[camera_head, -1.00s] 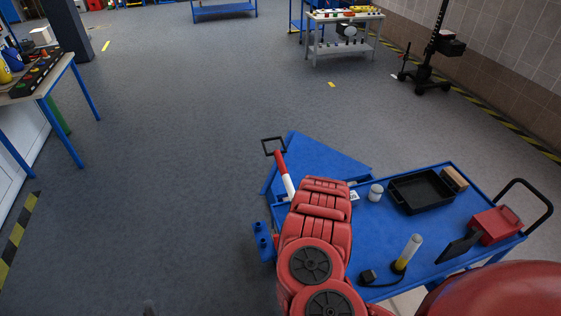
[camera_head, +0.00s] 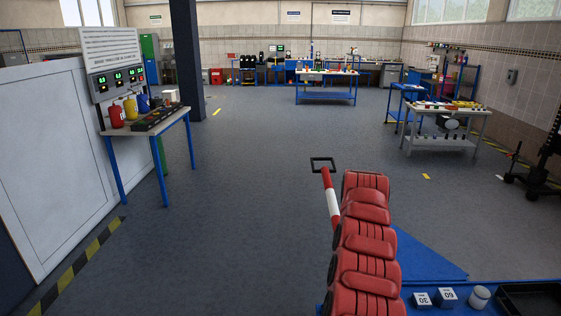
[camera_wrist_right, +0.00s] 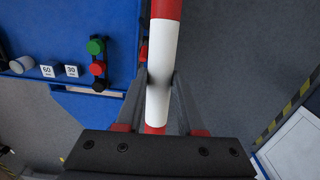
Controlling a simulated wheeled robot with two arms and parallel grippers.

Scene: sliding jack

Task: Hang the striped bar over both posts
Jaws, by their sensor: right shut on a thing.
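The striped bar (camera_head: 332,200) is red and white with a black square loop at its far end in the head view. It is tilted, and its near end is hidden behind my red right arm. In the right wrist view the bar (camera_wrist_right: 162,65) runs up between the fingers. My right gripper (camera_wrist_right: 159,88) is shut on its white band. My left gripper is not in view. I cannot make out the two posts in either current view.
The blue cart (camera_wrist_right: 115,25) carries number blocks (camera_head: 447,295), a white jar (camera_head: 479,296) and a black tray (camera_head: 530,295). Green, red and black knobs (camera_wrist_right: 97,68) show near its edge. A workbench (camera_head: 150,127) stands left. Open floor (camera_head: 250,230) lies between.

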